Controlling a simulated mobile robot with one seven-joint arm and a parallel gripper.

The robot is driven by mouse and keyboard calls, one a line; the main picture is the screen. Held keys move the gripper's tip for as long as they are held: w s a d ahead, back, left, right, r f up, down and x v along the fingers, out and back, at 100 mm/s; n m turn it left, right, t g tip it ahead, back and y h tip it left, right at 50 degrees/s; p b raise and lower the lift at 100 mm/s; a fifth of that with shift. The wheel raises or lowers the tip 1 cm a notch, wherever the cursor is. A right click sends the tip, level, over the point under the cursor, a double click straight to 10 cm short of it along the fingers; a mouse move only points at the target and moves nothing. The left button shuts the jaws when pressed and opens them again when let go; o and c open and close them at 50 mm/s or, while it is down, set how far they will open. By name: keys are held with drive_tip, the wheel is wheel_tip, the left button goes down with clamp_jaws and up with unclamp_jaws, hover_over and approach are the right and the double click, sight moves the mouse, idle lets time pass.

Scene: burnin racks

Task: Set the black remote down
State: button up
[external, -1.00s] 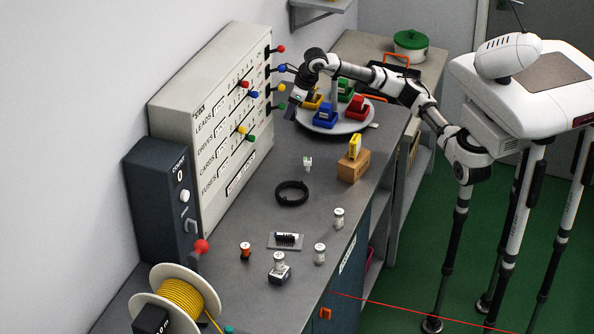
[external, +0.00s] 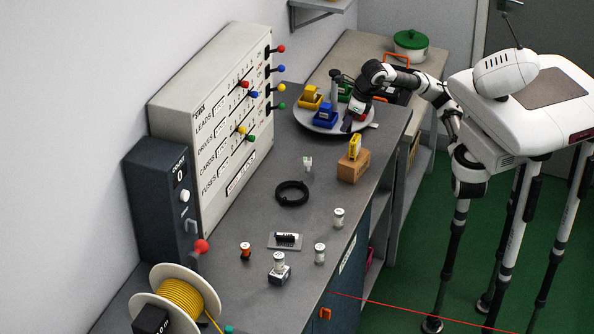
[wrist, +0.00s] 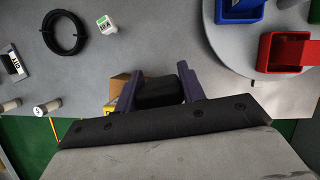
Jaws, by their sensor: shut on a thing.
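My gripper (wrist: 158,84) is shut on the black remote (wrist: 158,95), which shows as a dark block between the two fingers in the wrist view. In the external view my gripper (external: 349,122) hangs over the right front rim of the round grey tray, beside the blue bin (external: 324,116). The remote is hard to make out there. Whether it touches anything below cannot be told.
The round tray (wrist: 223,45) bears several coloured bins, including a red bin (wrist: 288,50). A cardboard box (external: 353,166) with a yellow item, a black cable coil (external: 292,193) and a white connector (external: 308,163) stand on the grey bench. Bench surface between them is clear.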

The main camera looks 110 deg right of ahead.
wheel_tip(320, 180, up, 5)
drive_tip(key=shift+r, duration=0.1)
drive_tip(key=w+a+n+y+p, duration=0.1)
drive_tip(key=w+a+n+p, duration=0.35)
drive_tip(key=w, duration=0.85)
drive_tip(key=w+a+n+y+p, duration=0.25)
drive_tip(key=w+a, duration=0.35)
drive_tip(key=w, duration=0.8)
drive_tip(key=w+a+n+y+p, duration=0.1)
drive_tip(key=w+a+n+p, duration=0.35)
drive_tip(key=w, duration=0.85)
drive_tip(key=f, duration=1.1)
drive_tip(key=shift+s+f+p, duration=0.2)
drive_tip(key=shift+f+p, duration=0.15)
drive_tip(key=shift+f, duration=0.05)
drive_tip(key=shift+f+p, duration=0.45)
drive_tip(key=shift+f, duration=2)
drive_tip(key=o, duration=1)
drive_tip(key=shift+c, duration=0.2)
